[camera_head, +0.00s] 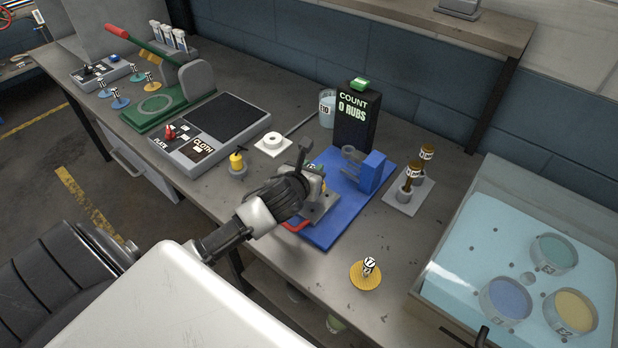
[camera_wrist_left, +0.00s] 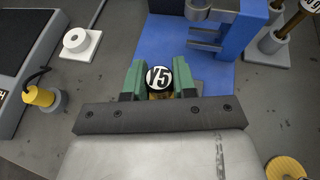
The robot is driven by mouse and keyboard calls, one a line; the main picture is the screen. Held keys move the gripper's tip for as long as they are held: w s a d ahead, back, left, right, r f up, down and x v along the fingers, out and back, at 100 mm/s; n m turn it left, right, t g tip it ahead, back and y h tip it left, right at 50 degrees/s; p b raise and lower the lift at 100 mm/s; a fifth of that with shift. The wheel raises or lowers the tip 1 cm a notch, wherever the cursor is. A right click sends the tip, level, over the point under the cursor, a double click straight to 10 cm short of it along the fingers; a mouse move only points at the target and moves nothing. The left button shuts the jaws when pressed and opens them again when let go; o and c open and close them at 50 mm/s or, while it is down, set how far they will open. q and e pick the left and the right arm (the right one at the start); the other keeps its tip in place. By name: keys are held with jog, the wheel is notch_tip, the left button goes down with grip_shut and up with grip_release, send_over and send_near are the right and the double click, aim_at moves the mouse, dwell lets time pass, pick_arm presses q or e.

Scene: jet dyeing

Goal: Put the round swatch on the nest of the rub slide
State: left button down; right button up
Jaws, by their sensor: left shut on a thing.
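My left gripper (camera_head: 308,182) is over the left part of a blue-based rub device (camera_head: 322,233). In the left wrist view its green fingers (camera_wrist_left: 158,82) are shut on a black-topped knob with a white label that looks like "Y5" (camera_wrist_left: 159,76). A little yellow shows under the knob; the swatch below it is mostly hidden. The grey slide (camera_head: 324,212) and a red handle (camera_head: 296,226) are partly under my gripper. The nest is hidden, so I cannot tell whether the swatch touches it. My right gripper is not in view.
A blue upright block (camera_head: 372,172) stands on the device's base. Behind it is a black rub counter (camera_head: 357,118) reading 0. Another yellow round swatch (camera_head: 366,276) lies in front. A yellow-topped pot (camera_head: 237,164) and white ring (camera_head: 273,141) stand left; a bath (camera_head: 455,275) is right.

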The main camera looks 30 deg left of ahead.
pick_arm(q)
notch_tip(320, 180, down, 4)
jog(key=shift+r, duration=0.1)
jog(key=shift+f, duration=0.2)
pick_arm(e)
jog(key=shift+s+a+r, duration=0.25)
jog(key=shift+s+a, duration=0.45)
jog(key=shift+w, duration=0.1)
pick_arm(q)
jog(key=shift+f, duration=0.2)
jog(key=c, duration=0.9)
grip_release()
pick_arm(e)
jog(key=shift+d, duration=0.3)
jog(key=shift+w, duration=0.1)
